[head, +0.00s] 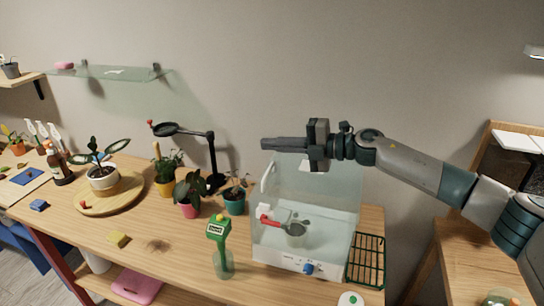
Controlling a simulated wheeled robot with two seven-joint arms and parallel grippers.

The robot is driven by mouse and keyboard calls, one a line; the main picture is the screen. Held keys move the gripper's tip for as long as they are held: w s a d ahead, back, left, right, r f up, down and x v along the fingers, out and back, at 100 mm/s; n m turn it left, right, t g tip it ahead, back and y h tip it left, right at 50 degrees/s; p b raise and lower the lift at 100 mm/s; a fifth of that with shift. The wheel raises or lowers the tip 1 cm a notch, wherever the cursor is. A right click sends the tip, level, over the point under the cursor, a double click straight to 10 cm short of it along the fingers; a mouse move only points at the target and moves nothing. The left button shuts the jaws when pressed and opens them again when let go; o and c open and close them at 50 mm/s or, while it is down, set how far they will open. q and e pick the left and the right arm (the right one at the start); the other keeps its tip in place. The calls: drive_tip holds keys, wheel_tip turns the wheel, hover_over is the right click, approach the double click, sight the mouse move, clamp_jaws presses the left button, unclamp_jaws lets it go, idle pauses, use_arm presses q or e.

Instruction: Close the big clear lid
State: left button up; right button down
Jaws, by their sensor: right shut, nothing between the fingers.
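The big clear lid (330,190) stands raised at the back of a clear box with a white base (285,258) on the wooden table. The lid has a pale handle (267,177) along its left edge. A small pot with a plant (296,230) and a red-handled item (268,220) show inside the box. My right gripper (264,144) is shut and empty, in the air above the raised lid and pointing left. Whether it touches the lid cannot be told. My left gripper is not in view.
A green-topped bottle (218,232) stands left of the box, and a green wire rack (368,258) lies to its right.

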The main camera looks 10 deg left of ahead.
wheel_tip(320, 180, up, 7)
drive_tip(key=d+b, duration=0.1)
drive_tip(key=b, duration=0.1)
drive_tip(key=shift+d+b, duration=0.35)
